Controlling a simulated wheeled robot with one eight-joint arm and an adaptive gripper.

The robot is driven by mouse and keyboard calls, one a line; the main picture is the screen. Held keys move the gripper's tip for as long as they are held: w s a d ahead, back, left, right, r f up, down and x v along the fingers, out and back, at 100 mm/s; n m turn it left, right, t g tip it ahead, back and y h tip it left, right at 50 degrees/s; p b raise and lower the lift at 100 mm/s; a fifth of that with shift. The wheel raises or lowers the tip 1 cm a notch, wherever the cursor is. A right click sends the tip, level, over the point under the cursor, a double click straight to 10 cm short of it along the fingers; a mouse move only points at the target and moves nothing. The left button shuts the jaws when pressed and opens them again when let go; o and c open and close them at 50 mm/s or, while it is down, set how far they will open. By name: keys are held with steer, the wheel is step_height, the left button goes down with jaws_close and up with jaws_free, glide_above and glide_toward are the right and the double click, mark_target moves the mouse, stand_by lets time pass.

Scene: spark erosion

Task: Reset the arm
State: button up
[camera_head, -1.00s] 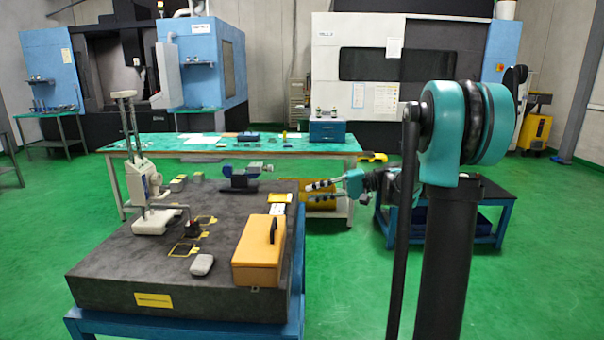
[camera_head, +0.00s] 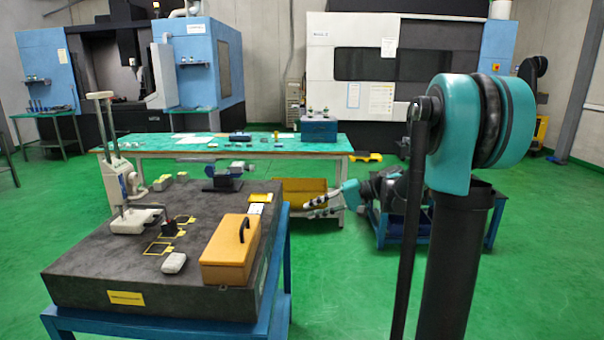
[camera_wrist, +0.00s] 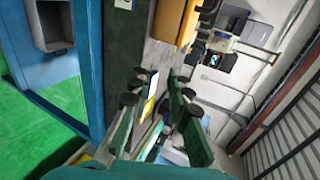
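My gripper (camera_head: 322,207) is held out to the left of my arm, in the air just right of the dark stone-topped table (camera_head: 95,262). Its two fingers are apart with nothing visible between them. In the wrist view my gripper (camera_wrist: 160,108) also shows its fingers spread, with the table edge, a yellow-and-white card and an orange case (camera_wrist: 175,20) beyond them. My arm runs from the teal shoulder joint at the right; part of it is hidden behind my dark column and rod.
The stone table bears an orange case (camera_head: 230,250), a white measuring stand (camera_head: 130,205), a grey mouse-like object (camera_head: 174,263) and yellow-framed markings. A green-topped bench (camera_head: 265,150) stands behind. A blue-framed table (camera_head: 480,235) is behind my arm. Green floor is open at the lower middle.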

steer(key=s+d+f+t+h, duration=0.1)
steer(key=s+d+f+h, duration=0.5)
steer(key=s+f, duration=0.4)
steer(key=s+d+f+t+h, duration=0.2)
steer(key=s+d+f+h, duration=0.5)
steer(key=s, duration=0.5)
step_height(320, 180, down, 4)
steer(key=shift+s+d+r+n, duration=0.15)
steer(key=shift+s+d+n, duration=0.2)
steer(key=shift+d, duration=0.75)
steer(key=shift+w, duration=0.1)
